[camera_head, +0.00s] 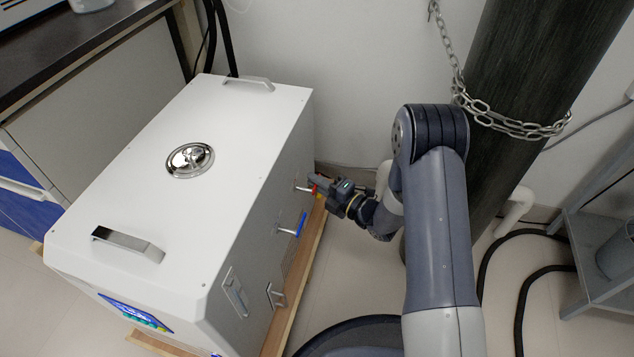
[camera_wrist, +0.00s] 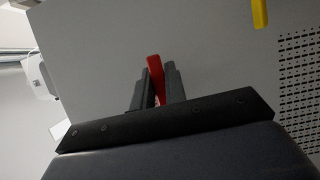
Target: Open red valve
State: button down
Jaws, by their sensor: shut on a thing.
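The white distiller box (camera_head: 205,170) stands on a wooden base at the left of the head view. The red valve (camera_head: 309,189) has a small handle on the box's right side, near the far end. My gripper (camera_head: 314,183) reaches the red handle from the right. In the wrist view, the red handle (camera_wrist: 155,72) stands between the two dark fingers of my gripper (camera_wrist: 156,84), which are shut on it. The valve's metal stem is hidden in the wrist view.
A blue-handled valve (camera_head: 299,224) sits nearer on the same side. A yellow handle (camera_wrist: 260,13) and a vent grille (camera_wrist: 299,85) show in the wrist view. A dark chained cylinder (camera_head: 530,65) stands behind my arm. A grey shelf (camera_head: 590,225) is at right.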

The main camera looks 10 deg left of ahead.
jog(key=c, duration=1.4)
grip_release()
jog(key=shift+c, duration=0.2)
jog(key=p+v, duration=0.3)
jog(key=v, duration=0.8)
jog(key=shift+w+a, duration=0.1)
jog(key=b+x, duration=0.3)
jog(key=x, duration=0.7)
jog(key=shift+w+a, duration=0.15)
jog(key=shift+a, duration=0.25)
jog(key=shift+d, duration=0.1)
